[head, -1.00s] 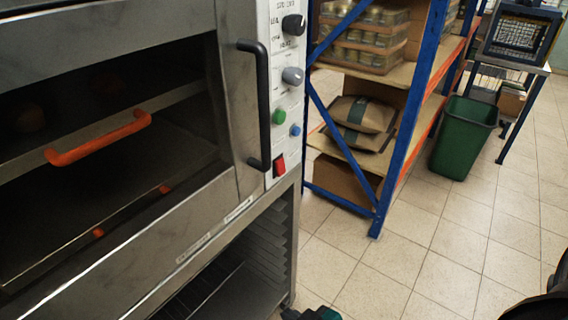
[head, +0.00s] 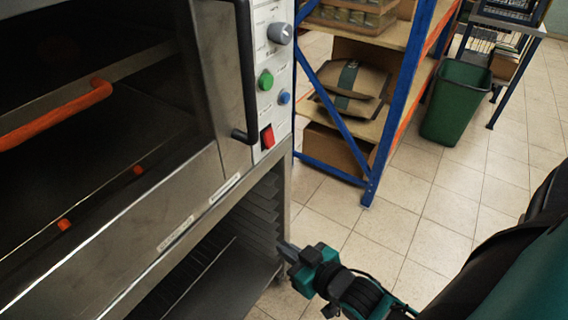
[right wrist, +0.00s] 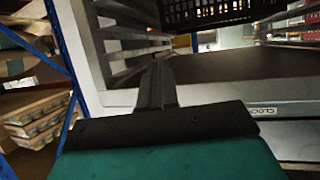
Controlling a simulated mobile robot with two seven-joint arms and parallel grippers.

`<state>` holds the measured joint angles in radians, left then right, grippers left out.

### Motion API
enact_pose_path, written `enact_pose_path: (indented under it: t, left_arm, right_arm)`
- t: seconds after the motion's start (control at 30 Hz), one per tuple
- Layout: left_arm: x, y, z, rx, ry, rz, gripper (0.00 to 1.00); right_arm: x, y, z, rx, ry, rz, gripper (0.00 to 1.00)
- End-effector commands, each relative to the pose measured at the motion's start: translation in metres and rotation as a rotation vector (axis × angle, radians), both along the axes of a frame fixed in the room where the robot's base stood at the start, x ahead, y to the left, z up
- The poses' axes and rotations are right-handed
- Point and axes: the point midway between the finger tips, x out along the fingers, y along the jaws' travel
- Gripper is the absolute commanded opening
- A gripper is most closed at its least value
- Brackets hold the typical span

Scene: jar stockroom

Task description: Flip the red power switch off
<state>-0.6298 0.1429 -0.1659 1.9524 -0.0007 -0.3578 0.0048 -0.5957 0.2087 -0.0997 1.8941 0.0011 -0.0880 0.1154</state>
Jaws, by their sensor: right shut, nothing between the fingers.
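The red power switch (head: 267,137) is at the bottom of the white control panel on the oven's right front edge, below a green button (head: 265,80) and a blue button (head: 284,97). My right gripper (head: 287,248) is below the switch in the head view, in front of the rack under the oven, apart from the switch. Its fingers are shut and empty; they also show in the right wrist view (right wrist: 157,85). The switch is not identifiable in the right wrist view. My left gripper is not in view.
The oven's black door handle (head: 246,75) runs vertically just left of the panel. An orange handle (head: 55,115) is inside the oven. A blue-framed shelf (head: 393,100) and a green bin (head: 456,102) stand to the right. The tiled floor between is clear.

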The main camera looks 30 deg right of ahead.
Motion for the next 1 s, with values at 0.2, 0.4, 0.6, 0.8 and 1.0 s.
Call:
enact_pose_path:
  t: [0.2,0.4,0.6,0.8,1.0]
  left_arm:
    - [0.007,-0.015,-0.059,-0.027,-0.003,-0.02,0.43]
    - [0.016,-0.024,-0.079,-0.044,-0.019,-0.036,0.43]
    - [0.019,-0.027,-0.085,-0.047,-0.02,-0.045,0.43]
    - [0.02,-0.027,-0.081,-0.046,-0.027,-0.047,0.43]
    - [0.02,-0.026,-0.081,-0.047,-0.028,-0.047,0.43]
  right_arm:
    - [0.04,-0.073,0.01,0.117,-0.45,0.007,0.0]
    - [0.039,-0.114,0.046,0.217,-0.774,0.121,0.0]
    - [0.029,-0.129,0.067,0.265,-0.918,0.209,0.0]
    - [0.027,-0.13,0.073,0.271,-0.938,0.222,0.0]
    - [0.028,-0.13,0.073,0.271,-0.938,0.221,0.0]
